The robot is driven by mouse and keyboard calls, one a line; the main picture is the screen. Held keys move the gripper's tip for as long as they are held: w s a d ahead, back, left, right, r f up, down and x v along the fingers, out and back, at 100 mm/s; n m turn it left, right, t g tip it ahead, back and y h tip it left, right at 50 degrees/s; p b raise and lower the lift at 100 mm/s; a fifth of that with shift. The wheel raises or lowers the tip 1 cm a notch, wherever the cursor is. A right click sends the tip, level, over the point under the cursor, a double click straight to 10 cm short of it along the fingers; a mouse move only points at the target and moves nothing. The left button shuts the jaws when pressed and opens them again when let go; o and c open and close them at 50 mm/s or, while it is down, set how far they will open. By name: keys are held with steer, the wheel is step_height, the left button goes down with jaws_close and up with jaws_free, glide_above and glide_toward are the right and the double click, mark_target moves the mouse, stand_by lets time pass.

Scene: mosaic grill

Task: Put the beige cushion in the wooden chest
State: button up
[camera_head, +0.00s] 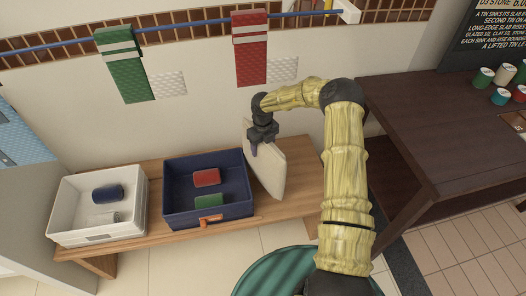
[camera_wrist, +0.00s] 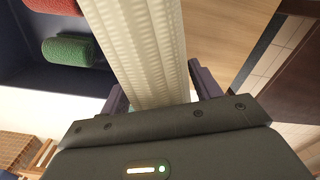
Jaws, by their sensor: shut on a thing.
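My gripper (camera_head: 255,146) is shut on the beige cushion (camera_head: 268,168), a flat pale slab held steeply tilted above the right part of the wooden bench, just right of the navy box. In the wrist view the cushion (camera_wrist: 142,45) has a ribbed, woven surface and runs up between the two dark fingers of my gripper (camera_wrist: 160,90). I cannot tell whether its lower edge touches the bench. I cannot make out a wooden chest in either view.
On the bench (camera_head: 283,215) stand an open navy box (camera_head: 236,214) with red and green rolls and a white bin (camera_head: 60,215) with a blue roll. Green (camera_head: 125,70) and red (camera_head: 250,55) cloths hang behind. A dark table (camera_head: 425,120) stands right.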

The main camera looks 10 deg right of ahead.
step_height(320, 180, up, 7)
steer(key=shift+r+p, duration=0.1)
steer(key=shift+p, duration=0.2)
steer(key=shift+w, duration=0.1)
stand_by(0.4)
